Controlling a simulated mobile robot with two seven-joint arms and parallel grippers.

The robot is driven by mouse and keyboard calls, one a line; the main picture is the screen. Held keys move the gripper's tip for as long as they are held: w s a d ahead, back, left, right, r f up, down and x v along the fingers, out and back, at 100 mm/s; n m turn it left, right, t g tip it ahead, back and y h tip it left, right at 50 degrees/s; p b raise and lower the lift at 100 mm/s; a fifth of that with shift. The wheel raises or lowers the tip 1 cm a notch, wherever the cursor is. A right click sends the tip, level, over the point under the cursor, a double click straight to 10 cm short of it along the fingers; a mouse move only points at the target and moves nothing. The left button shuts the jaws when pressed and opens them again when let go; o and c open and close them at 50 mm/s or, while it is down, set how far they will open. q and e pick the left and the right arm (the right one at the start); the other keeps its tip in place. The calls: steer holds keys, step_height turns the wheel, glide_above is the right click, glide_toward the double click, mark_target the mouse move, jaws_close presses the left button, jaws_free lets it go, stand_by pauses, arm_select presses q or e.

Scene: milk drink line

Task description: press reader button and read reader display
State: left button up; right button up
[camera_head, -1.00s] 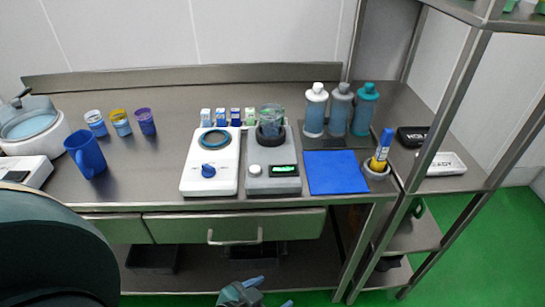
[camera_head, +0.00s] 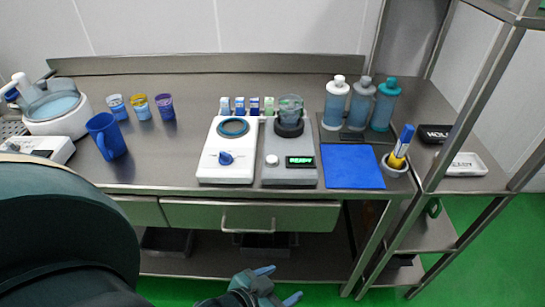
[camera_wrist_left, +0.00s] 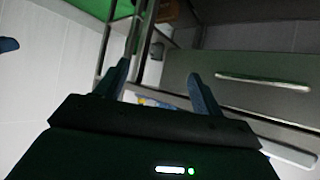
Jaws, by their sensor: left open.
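The reader (camera_head: 289,178) is a grey box on the steel bench, in the middle of the head view. Its round white button (camera_head: 272,160) is at the front left, and its lit green display (camera_head: 300,161) appears to read "READY". A clear beaker (camera_head: 290,106) sits in the dark round holder at the reader's back. My left gripper (camera_head: 279,284) is low in front of the bench, below the reader and apart from it. It is open and empty, with its blue fingers spread. They also show in the left wrist view (camera_wrist_left: 160,77), before the drawer front.
A white device with a blue knob (camera_head: 226,158) stands directly left of the reader. A blue mat (camera_head: 352,166) lies to the right. Several small boxes (camera_head: 239,105) and bottles (camera_head: 361,104) stand behind. A drawer handle (camera_head: 248,229) juts out under the bench edge.

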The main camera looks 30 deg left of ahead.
arm_select(q)
steer(key=shift+c, duration=0.2)
jaws_close()
stand_by(0.5)
stand_by(0.9)
